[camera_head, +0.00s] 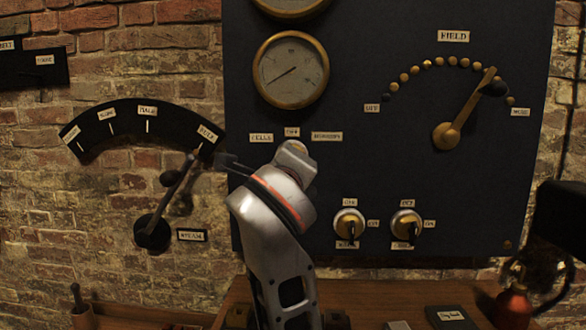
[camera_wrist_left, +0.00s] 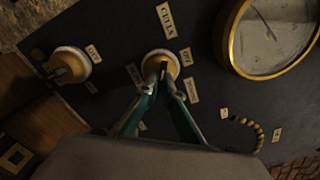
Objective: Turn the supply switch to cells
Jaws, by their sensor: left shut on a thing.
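The supply switch (camera_wrist_left: 172,62) is a round brass-rimmed knob on the dark panel, seen in the left wrist view. The CELLS label (camera_wrist_left: 166,20), the OFF label (camera_wrist_left: 186,57) and a third label (camera_wrist_left: 192,90) stand around it. My left gripper (camera_wrist_left: 161,76) has its two fingertips closed together on the knob's handle. Which mark the handle points to is unclear. In the head view my left arm covers the switch and the gripper; the CELLS label (camera_head: 261,138) shows above the arm.
Two small round switches, the left one (camera_head: 348,224) and the right one (camera_head: 406,225), sit right of my arm. A gauge (camera_head: 291,70) is above. A long lever (camera_head: 172,193) stands left. A dark shape at the right edge may be my right arm. A red can (camera_head: 513,306) stands below it.

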